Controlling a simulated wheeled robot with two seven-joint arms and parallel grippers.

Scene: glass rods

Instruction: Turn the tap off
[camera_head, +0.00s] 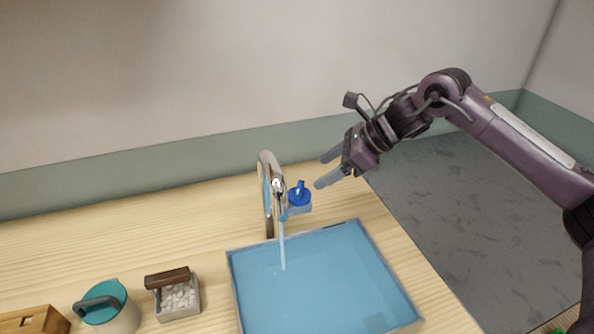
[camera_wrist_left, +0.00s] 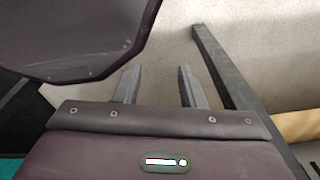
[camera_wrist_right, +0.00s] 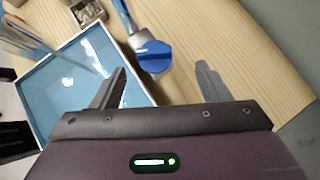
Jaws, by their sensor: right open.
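The tap (camera_head: 268,190) stands at the back edge of a blue basin, and a thin stream of water (camera_head: 282,245) runs from its spout into the basin. A blue round knob (camera_head: 300,197) with a raised ridge sits just right of the spout. It also shows in the right wrist view (camera_wrist_right: 154,56). My right gripper (camera_head: 324,170) is open and empty, just right of the knob and apart from it. In the right wrist view the knob lies ahead, between the lines of the two fingers. My left gripper (camera_wrist_left: 158,85) is open and empty, away from the tap.
The basin (camera_head: 234,290) fills the front right of the wooden counter (camera_head: 130,236). A box of white pebbles (camera_head: 178,297), a teal-lidded pot (camera_head: 110,310) and a wooden box (camera_head: 32,320) stand at left. A wall rises behind; the counter ends at right.

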